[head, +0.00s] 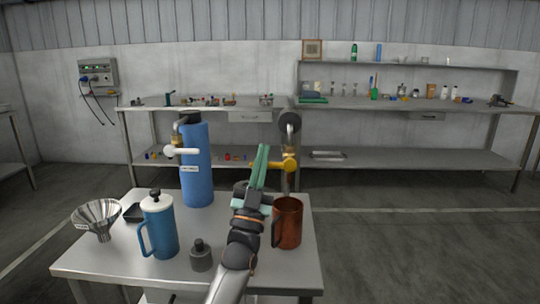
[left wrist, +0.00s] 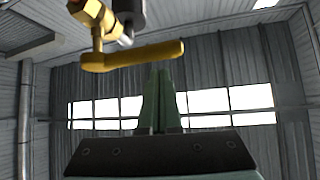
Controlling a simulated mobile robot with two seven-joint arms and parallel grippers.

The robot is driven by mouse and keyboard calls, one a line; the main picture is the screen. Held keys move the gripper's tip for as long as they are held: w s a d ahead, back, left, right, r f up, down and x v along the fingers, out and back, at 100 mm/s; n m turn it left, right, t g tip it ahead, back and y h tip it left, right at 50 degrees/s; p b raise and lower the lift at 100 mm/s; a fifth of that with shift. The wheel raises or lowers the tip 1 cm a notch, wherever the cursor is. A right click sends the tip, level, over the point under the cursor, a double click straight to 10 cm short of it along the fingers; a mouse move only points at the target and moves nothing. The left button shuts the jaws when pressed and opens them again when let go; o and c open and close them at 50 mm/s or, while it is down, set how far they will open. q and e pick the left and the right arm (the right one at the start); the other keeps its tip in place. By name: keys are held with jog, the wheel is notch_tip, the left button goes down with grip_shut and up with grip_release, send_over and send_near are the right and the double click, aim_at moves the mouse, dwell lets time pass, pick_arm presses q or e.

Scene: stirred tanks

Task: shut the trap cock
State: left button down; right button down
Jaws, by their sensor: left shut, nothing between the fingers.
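A brass cock with a yellow lever (head: 289,165) sits on an upright pipe behind the copper mug. In the left wrist view its lever (left wrist: 135,56) lies nearly level across the picture, just beyond my fingertips. My left gripper (head: 262,148) has green fingers, shut and empty, pointing up beside the cock; they hide part of the lever. The fingers also show in the left wrist view (left wrist: 160,72). I cannot tell whether they touch the lever. A second cock with a white handle (head: 181,151) is at the tall blue cylinder (head: 198,170). My right gripper is not in view.
The steel table (head: 118,262) also holds a funnel (head: 97,214), a blue jug (head: 160,228), a dark grey weight-like object (head: 201,256) and a copper mug (head: 287,224) close to my left wrist. Shelves (head: 400,105) with small items stand along the back wall. The floor at right is clear.

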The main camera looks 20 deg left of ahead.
pick_arm(q)
jog(key=d+v, duration=0.1)
jog(key=v, duration=0.8)
jog(key=shift+s+d+r+h+b, duration=0.15)
jog(key=shift+s+d+h+b, duration=0.1)
jog(key=shift+d+h+b, duration=0.15)
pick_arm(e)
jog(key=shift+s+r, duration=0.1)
